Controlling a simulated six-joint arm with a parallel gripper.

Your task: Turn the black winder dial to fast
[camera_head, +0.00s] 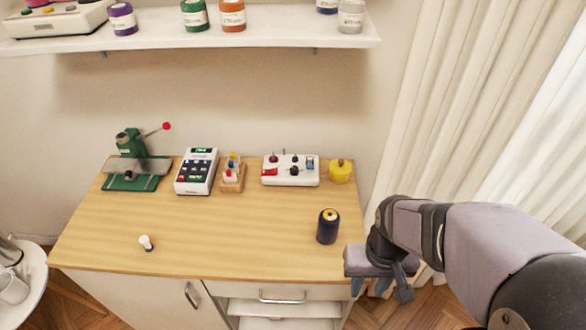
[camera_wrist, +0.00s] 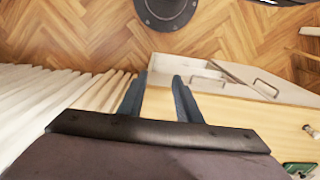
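A white control box (camera_head: 290,180) sits near the back right of the wooden table. It carries small black knobs, a red switch and a blue switch. A black dial (camera_head: 294,171) shows near its front middle; its marks are too small to read, so I cannot tell its setting. My gripper (camera_head: 371,288) hangs beside the table's front right corner, well away from the box and pointing down. In the wrist view, my gripper (camera_wrist: 158,88) shows two blue-grey fingers spread apart with nothing between them. The control box is not visible in the wrist view.
A dark thread spool (camera_head: 327,227) stands near the table's right edge, with a yellow pot (camera_head: 340,172) right of the box. A white keypad device (camera_head: 197,172), a green press (camera_head: 134,170) and a small white-topped piece (camera_head: 146,242) are further left. The table's middle is clear.

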